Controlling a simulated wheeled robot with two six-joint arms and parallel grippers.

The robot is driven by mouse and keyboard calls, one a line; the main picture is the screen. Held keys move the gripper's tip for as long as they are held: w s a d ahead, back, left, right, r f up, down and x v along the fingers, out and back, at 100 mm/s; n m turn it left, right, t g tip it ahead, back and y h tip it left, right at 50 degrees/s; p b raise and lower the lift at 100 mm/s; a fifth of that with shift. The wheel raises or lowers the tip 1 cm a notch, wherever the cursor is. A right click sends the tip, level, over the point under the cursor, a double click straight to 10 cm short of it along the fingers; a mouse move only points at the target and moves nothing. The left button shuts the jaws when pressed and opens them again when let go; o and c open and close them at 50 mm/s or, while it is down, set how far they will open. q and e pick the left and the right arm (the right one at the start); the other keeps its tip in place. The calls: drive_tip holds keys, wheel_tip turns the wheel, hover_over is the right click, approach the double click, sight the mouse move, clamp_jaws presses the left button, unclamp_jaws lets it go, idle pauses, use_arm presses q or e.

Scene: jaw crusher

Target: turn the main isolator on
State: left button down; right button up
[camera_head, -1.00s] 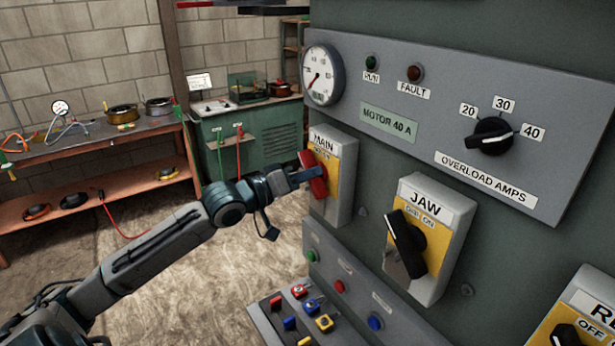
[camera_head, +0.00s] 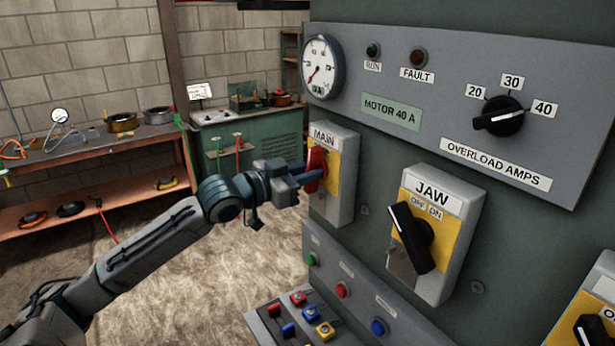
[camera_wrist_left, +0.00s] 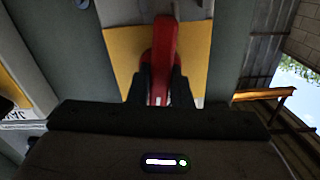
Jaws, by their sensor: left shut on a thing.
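The main isolator (camera_head: 340,185) is a grey box with a yellow plate and a MAIN label, on the left side of the cabinet front. Its red handle (camera_head: 317,168) is partly hidden by my gripper in the head view. My left gripper (camera_head: 312,177) is shut on the red handle. In the left wrist view the red handle (camera_wrist_left: 164,50) stands between the two dark fingers (camera_wrist_left: 160,88), in front of the yellow plate. The ON and OFF marks of the main isolator are hidden or too small to read. My right gripper is not in view.
The JAW isolator (camera_head: 432,235) with a black handle is to the right. Above are a gauge (camera_head: 321,67), lamps and the overload dial (camera_head: 500,116). A sloped button panel (camera_head: 350,290) and a box of padlocks (camera_head: 290,320) lie below. A workbench (camera_head: 90,145) stands behind.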

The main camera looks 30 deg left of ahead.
use_arm(q)
drive_tip(key=m, duration=0.4)
drive_tip(key=shift+b, duration=0.4)
drive_tip(key=shift+m, duration=1.5)
drive_tip(key=shift+r, duration=0.1)
drive_tip(key=c, duration=1.5)
unclamp_jaws()
drive_tip(key=shift+c, duration=0.2)
drive_tip(key=shift+o, duration=1.1)
drive_tip(key=shift+w+d, duration=0.1)
drive_tip(key=shift+w, duration=0.05)
